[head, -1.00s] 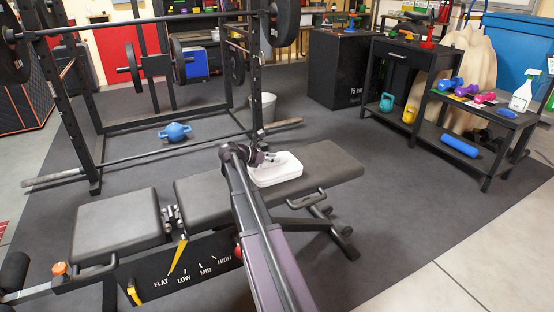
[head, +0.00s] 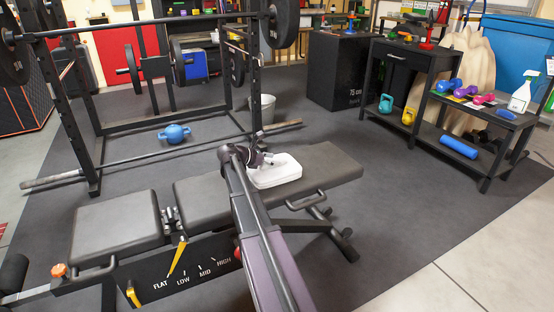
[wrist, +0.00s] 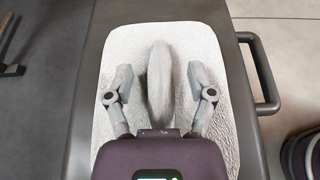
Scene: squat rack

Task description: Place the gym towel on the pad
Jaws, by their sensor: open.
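The white gym towel (head: 277,174) lies folded on the right part of the long black bench pad (head: 335,163). In the wrist view the towel (wrist: 215,130) fills the middle, with the dark pad (wrist: 88,120) around it. My gripper (wrist: 160,86) is open over the towel, with one finger on each side of a grey, rounded ridge. I cannot tell whether the ridge is part of the towel, or whether the fingers touch the cloth. In the head view my gripper (head: 262,159) is at the towel's left side, partly hidden by my arm.
A squat rack with a barbell (head: 140,22) stands behind the bench. A blue kettlebell (head: 174,133) is on the floor. At the right, a shelf table (head: 455,105) holds dumbbells and a spray bottle (head: 521,95). The floor right of the bench is clear.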

